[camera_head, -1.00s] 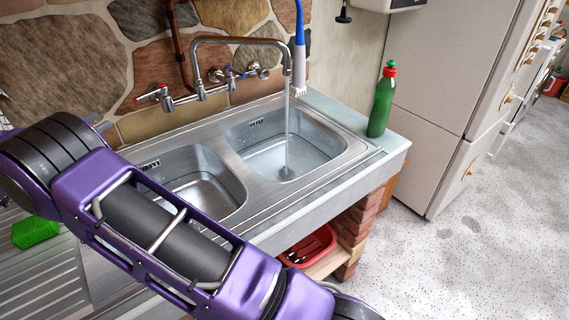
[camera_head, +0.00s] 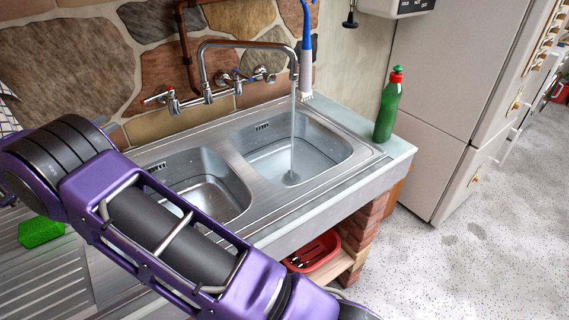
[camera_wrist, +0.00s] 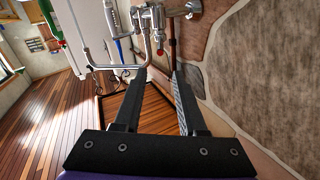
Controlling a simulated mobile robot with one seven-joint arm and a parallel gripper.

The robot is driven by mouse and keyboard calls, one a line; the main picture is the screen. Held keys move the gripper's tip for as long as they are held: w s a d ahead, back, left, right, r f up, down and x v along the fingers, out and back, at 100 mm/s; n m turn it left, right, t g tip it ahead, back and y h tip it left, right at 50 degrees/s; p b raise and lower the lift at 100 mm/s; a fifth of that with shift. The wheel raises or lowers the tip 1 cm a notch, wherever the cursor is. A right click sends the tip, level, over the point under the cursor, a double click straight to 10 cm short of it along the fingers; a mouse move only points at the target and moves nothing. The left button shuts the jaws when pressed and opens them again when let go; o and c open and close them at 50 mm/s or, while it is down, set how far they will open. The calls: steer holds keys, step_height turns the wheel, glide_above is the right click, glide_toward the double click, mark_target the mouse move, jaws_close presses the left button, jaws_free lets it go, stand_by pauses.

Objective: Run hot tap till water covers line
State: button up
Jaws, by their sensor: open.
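The chrome tap (camera_head: 203,60) is on the stone wall above the sink. Its curved spout pours a thin stream of water (camera_head: 293,135) into the right basin (camera_head: 322,150). A lever with a red mark (camera_head: 157,98) is at the left of the tap; levers with blue marks sit further right. The left basin (camera_head: 205,192) looks empty. My gripper (camera_wrist: 160,72) is open and empty in the wrist view, its fingers pointing towards the tap pipes (camera_wrist: 118,66). It is outside the head view.
A green bottle with a red cap (camera_head: 388,105) stands at the counter's right end. A blue and white brush (camera_head: 306,55) hangs beside the spout. A green sponge (camera_head: 40,231) lies on the left drainer. A red tub (camera_head: 314,250) is on the shelf below.

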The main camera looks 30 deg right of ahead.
steer(key=c, duration=0.4)
steer(key=shift+w+d+r, duration=0.1)
steer(key=shift+w, duration=0.2)
jaws_close()
steer(key=w+r+n+t+y, duration=0.2)
steer(key=w+r+n+y, duration=0.1)
steer(key=w+r+y, duration=0.1)
steer(key=w+d+r+n+t+y+b, duration=0.1)
steer(key=w+r+n+t+y, duration=0.2)
steer(key=w+y, duration=0.3)
steer(key=w+d+r+n+t+y, duration=0.1)
steer(key=w+r+n+t+y, duration=0.2)
steer(key=w+r+n+y, duration=0.2)
steer(key=shift+w+r, duration=0.15)
steer(key=shift+w, duration=1)
steer(key=shift+d+r+n+y+b, duration=0.2)
steer(key=shift+r+n+y+b, duration=0.1)
steer(key=shift+n+y, duration=0.65)
steer(key=s+d+f+n+g+y+b, duration=0.1)
steer(key=s+d+f+n+g+y, duration=0.2)
steer(key=s+d+n+g, duration=0.65)
steer(key=shift+s+a+f+m+b, duration=0.1)
steer(key=shift+s+f+m, duration=0.2)
steer(key=shift+f, duration=1)
steer(key=shift+s+d+f+m+b, duration=0.1)
steer(key=shift+f+m, duration=0.35)
steer(key=shift+f, duration=0.85)
steer(key=shift+s+a+f+m+b, duration=0.15)
steer(key=shift+f+m, duration=0.2)
steer(key=shift+f, duration=0.95)
